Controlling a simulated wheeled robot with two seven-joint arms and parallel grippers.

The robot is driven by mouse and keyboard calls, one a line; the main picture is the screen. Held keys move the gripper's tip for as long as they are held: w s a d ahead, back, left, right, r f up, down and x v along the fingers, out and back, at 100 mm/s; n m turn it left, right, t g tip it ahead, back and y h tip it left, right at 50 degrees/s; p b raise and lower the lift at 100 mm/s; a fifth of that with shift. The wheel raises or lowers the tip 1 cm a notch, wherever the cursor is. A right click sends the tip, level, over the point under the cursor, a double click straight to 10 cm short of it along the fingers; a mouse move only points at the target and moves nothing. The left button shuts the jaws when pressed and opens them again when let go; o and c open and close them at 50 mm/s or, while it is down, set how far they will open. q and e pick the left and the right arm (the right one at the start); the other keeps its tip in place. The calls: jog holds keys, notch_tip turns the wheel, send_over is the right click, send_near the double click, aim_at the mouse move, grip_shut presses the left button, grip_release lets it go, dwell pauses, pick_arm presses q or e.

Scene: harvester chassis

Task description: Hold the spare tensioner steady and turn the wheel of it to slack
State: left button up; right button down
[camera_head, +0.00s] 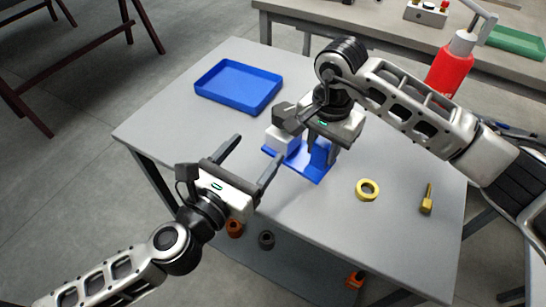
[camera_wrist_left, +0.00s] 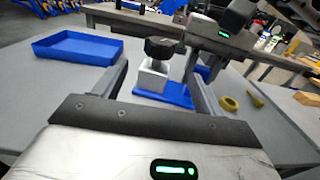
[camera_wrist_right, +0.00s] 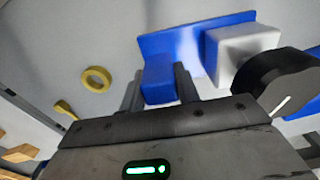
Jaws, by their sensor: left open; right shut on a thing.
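The spare tensioner stands on the grey table, with a blue base (camera_head: 309,173), a pale block (camera_wrist_left: 151,76) and a black wheel (camera_wrist_left: 160,47) on top. In the right wrist view the wheel (camera_wrist_right: 280,82) bears a white line. My right gripper (camera_wrist_right: 158,84) is shut on the tensioner's upright blue block (camera_wrist_right: 158,77), beside the pale block (camera_wrist_right: 240,48). In the head view that gripper partly hides the tensioner. My left gripper (camera_head: 251,157) is open and empty, left of and nearer than the tensioner. Its fingers are apart from the wheel.
A blue tray (camera_head: 238,86) lies at the back left of the table. A yellow ring (camera_head: 367,190) and a brass-coloured part (camera_head: 427,199) lie to the right. A red bottle (camera_head: 449,70) stands on the bench behind. Small parts (camera_head: 235,228) sit below the near edge.

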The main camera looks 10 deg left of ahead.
pick_arm(q)
jog(key=s+d+r+m+h, duration=0.1)
jog(key=d+m+h, duration=0.1)
jog(key=m, duration=0.9)
jog(key=s+d+r+m+g+h, duration=0.1)
jog(key=s+d+r+m+h, duration=0.1)
jog(key=m, duration=1)
jog(key=shift+s+d+r+h, duration=0.2)
jog(key=shift+r+h, duration=0.1)
jog(key=shift+h, duration=0.2)
jog(key=shift+a, duration=0.1)
